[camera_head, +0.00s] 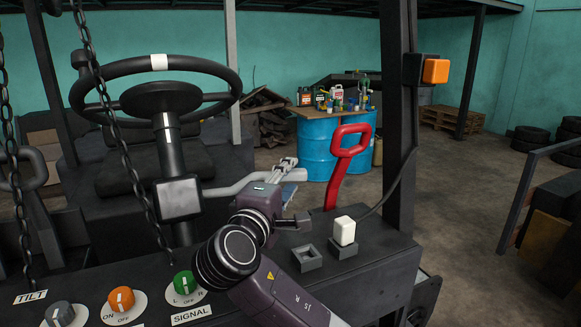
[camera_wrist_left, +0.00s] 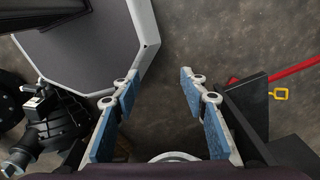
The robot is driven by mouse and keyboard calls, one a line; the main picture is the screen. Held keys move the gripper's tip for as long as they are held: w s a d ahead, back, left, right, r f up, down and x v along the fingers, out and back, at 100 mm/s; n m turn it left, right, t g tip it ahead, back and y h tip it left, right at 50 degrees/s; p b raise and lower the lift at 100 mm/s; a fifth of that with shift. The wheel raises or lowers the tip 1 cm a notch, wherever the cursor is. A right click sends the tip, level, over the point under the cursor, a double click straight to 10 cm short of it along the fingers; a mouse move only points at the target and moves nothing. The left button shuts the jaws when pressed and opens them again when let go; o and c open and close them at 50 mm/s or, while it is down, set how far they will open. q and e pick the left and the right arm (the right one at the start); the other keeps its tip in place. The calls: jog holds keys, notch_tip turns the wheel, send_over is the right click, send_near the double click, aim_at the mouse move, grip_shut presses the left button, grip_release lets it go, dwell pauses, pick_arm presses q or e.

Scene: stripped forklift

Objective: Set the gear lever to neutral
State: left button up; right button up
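A pale grey lever (camera_head: 232,184), which looks like the gear lever, sticks out to the right from the dark box (camera_head: 179,198) on the steering column. My right gripper (camera_head: 288,176) is just beyond the wrist, at the lever's right end. The wrist hides part of it, and I cannot tell whether its fingers touch the lever or how far apart they are. My left gripper (camera_wrist_left: 158,98) shows only in the left wrist view. Its blue-padded fingers are wide apart with nothing between them, above the concrete floor.
A steering wheel (camera_head: 157,88) stands above the column. A red handle (camera_head: 347,150) and a white-capped switch (camera_head: 345,231) are right of my right wrist. Dashboard knobs (camera_head: 121,299) line the front. Chains (camera_head: 115,130) hang at left. A blue drum (camera_head: 325,148) stands behind.

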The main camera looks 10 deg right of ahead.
jog(key=shift+x, duration=1.1)
jog(key=shift+w+a+f, duration=0.1)
jog(key=shift+w+f, duration=0.1)
jog(key=shift+w, duration=0.05)
jog(key=shift+s, duration=0.1)
jog(key=shift+r, duration=0.1)
jog(key=c, duration=0.4)
pick_arm(q)
jog(key=shift+w+r, duration=0.45)
jog(key=shift+w, duration=0.35)
pick_arm(e)
grip_shut()
